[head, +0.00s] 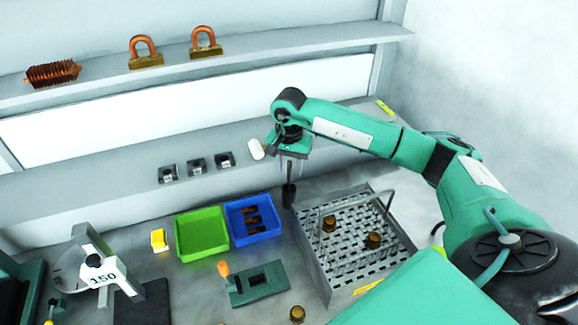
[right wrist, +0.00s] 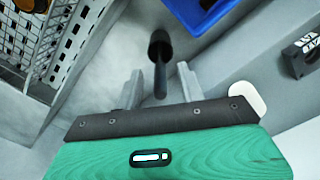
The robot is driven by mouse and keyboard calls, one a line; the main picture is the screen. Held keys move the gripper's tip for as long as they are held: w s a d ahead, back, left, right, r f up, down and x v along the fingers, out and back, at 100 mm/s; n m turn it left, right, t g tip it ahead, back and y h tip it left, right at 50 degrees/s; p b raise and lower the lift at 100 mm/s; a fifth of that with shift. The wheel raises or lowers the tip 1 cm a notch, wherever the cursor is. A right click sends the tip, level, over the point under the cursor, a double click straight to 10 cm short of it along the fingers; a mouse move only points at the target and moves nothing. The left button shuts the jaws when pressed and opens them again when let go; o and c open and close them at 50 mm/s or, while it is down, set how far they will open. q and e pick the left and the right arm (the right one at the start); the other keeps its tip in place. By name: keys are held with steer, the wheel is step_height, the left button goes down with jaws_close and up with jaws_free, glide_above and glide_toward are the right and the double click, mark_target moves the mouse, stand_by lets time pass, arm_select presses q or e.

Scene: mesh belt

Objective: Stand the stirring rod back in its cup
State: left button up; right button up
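A dark cup (head: 289,196) stands upright on the bench, left of the wire basket. A thin dark rod (head: 290,172), apparently the stirring rod, rises from it. In the right wrist view the rod (right wrist: 160,82) points toward the camera from the dark cup (right wrist: 160,46). My right gripper (head: 291,166) is above the cup, fingers pointing down. In the right wrist view its fingers (right wrist: 160,88) are spread, with the rod's upper end between them and a gap on each side. How deep the rod sits in the cup is hidden. My left gripper is not in view.
The wire basket (head: 325,270) with a tall handle stands close right of the cup. A blue bin (head: 233,238) and a green bin (head: 203,250) are left. A white rounded piece (head: 256,149) is beside the gripper. A green fixture (head: 257,284) lies in front.

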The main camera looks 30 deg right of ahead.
step_height(320, 180, up, 14)
steer(key=b, duration=0.4)
steer(key=shift+f, duration=0.15)
stand_by(0.8)
